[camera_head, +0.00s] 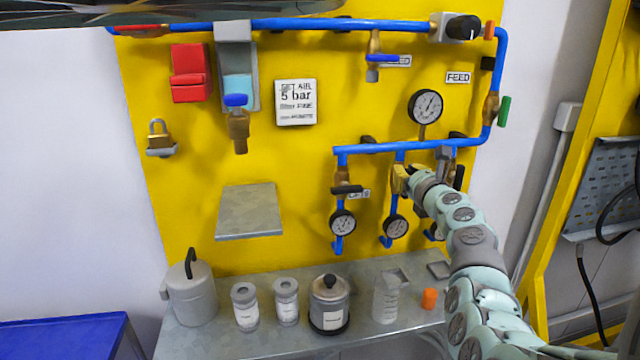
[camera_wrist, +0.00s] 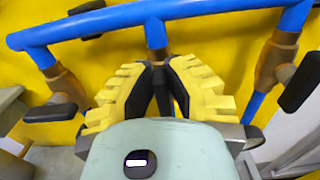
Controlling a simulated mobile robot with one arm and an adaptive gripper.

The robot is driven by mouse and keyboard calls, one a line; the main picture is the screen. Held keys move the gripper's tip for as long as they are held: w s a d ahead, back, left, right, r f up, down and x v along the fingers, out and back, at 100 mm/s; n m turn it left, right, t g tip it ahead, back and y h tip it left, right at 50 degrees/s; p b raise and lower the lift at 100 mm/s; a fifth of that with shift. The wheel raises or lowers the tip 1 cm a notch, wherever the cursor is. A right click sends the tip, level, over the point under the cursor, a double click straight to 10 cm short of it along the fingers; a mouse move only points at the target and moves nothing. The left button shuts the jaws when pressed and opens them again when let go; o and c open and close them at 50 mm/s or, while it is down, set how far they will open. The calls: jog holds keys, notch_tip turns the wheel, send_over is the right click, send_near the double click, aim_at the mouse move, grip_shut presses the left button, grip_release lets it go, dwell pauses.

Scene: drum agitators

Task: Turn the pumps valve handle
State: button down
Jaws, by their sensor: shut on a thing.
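Three blue drop pipes with gauges hang from a horizontal blue pipe (camera_head: 410,146) on the yellow panel; it also shows in the wrist view (camera_wrist: 100,22). My gripper (camera_head: 402,180) is at the middle drop. In the wrist view its yellow ribbed fingers (camera_wrist: 161,75) are closed together around something below the middle pipe stub. The left valve's black handle (camera_head: 347,189) lies roughly sideways and is free (camera_wrist: 50,112). The right valve's black handle (camera_head: 459,177) is upright in the head view and free (camera_wrist: 300,82).
Gauges (camera_head: 343,223) hang below the valves. A green handle (camera_head: 504,110) is on the right riser. A metal shelf (camera_head: 270,335) below holds several containers and an orange piece (camera_head: 429,298). A small plate (camera_head: 249,211) juts out left of the valves.

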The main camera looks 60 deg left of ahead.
jog(key=shift+m+p, duration=0.3)
jog(key=shift+m, duration=0.1)
jog(key=shift+w+m+p, duration=0.25)
jog(key=shift+m+p, duration=0.4)
jog(key=shift+m, duration=0.35)
jog(key=f+m+p, duration=0.1)
jog(key=m, duration=0.4)
jog(key=w+f+m+p, duration=0.1)
jog(key=m, duration=0.4)
jog(key=w+d+f+m+p, duration=0.1)
jog(key=m, duration=0.4)
jog(key=shift+p, duration=0.3)
jog(key=c, duration=1)
grip_release()
